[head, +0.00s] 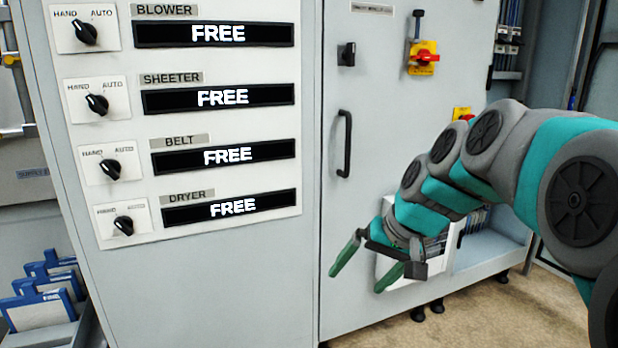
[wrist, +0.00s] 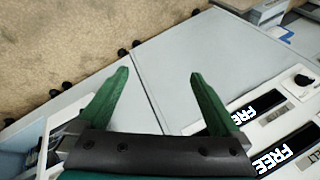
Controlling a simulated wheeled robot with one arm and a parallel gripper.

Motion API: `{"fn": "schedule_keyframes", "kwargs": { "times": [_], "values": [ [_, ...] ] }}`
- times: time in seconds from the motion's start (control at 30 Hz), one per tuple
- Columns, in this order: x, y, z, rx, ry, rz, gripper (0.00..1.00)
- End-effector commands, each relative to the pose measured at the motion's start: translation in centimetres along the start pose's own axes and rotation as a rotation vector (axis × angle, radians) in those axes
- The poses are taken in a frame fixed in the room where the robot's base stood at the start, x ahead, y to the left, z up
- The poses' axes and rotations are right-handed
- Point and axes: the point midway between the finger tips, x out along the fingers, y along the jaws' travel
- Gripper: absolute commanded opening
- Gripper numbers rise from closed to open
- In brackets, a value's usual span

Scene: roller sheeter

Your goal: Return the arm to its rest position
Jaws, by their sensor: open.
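My gripper (head: 367,266) has two green fingers and hangs at the end of my grey and teal arm, in front of the lower right cabinet door (head: 375,150) in the head view. Its fingers are spread apart with nothing between them. The gripper also shows in the wrist view (wrist: 158,85), with cabinet face and floor beyond the fingers. It appears clear of the cabinet. My arm comes in from the right edge of the head view and hides part of what is behind it.
A control panel (head: 200,70) holds several HAND/AUTO knobs and displays reading FREE. A black door handle (head: 344,143) and a red and yellow switch (head: 423,58) are on the door. Blue-edged scrapers (head: 40,310) stand at lower left. Floor (head: 480,315) shows at lower right.

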Motion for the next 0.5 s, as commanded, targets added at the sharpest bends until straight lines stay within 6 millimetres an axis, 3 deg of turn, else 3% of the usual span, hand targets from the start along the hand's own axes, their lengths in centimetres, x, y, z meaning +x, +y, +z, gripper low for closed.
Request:
{"fn": "schedule_keyframes", "kwargs": {
  "times": [0.03, 0.1, 0.3, 0.4, 0.5],
  "values": [
    [0.6, 0.5, 3.2, -0.007, -0.048, 0.037, 1.0],
    [1.4, 1.7, 7.4, -0.015, -0.11, 0.094, 1.0],
    [2.6, 6.2, 19.1, -0.033, -0.277, 0.255, 1.0],
    [2.7, 8.4, 23.8, -0.04, -0.346, 0.324, 1.0],
    [2.6, 10.1, 27.2, -0.045, -0.393, 0.374, 1.0]
  ]
}}
